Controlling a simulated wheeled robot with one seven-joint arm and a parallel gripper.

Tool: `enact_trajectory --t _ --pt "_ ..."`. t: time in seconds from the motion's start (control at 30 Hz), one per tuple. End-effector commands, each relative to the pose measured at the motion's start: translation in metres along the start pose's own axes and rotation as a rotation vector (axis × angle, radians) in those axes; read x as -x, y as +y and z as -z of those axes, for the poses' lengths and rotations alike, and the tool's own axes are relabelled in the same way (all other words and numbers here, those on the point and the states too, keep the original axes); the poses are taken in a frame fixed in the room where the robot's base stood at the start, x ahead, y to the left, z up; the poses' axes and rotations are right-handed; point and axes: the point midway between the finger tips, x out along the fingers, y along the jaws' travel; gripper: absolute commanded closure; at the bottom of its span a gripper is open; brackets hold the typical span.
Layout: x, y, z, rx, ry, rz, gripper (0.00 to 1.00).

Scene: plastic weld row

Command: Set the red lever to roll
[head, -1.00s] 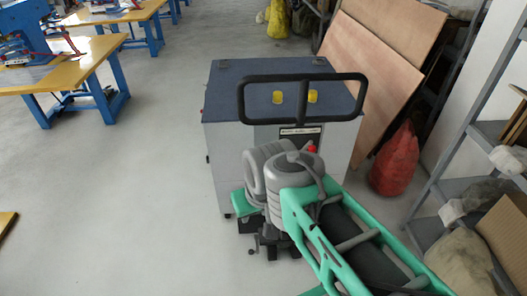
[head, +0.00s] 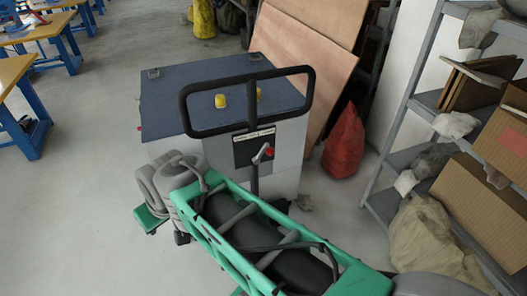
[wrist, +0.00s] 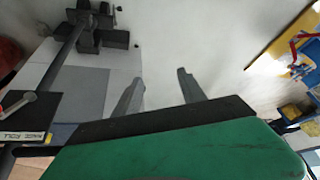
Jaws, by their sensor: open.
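In the head view my arm hides most of my gripper, left of the panel.
A black loop handle (head: 250,102) stands in front of the blue cabinet top (head: 190,88), which carries two yellow knobs. A red sack (head: 344,143) and leaning boards (head: 305,55) are right of the cabinet. Loaded shelves (head: 410,160) line the right side.

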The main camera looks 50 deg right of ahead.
Motion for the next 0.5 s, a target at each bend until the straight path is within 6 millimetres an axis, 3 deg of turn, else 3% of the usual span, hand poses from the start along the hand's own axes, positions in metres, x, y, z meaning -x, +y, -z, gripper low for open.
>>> enact_trajectory --t 0.03,0.1,0.2,0.27,0.33,0.4,0.5 --pt "-0.040 0.024 -0.005 -0.076 0.056 -0.007 0.52" --pt "-0.078 0.058 0.000 -0.192 0.175 -0.005 0.52" --pt "-0.111 0.118 0.008 -0.386 0.395 -0.013 0.52" --pt "-0.114 0.159 0.010 -0.511 0.544 -0.030 0.52" --pt "-0.104 0.210 0.006 -0.653 0.732 -0.065 0.52" --pt "-0.086 0.257 -0.006 -0.782 0.914 -0.112 0.52" --pt "-0.056 0.308 -0.032 -0.917 1.128 -0.182 0.52"
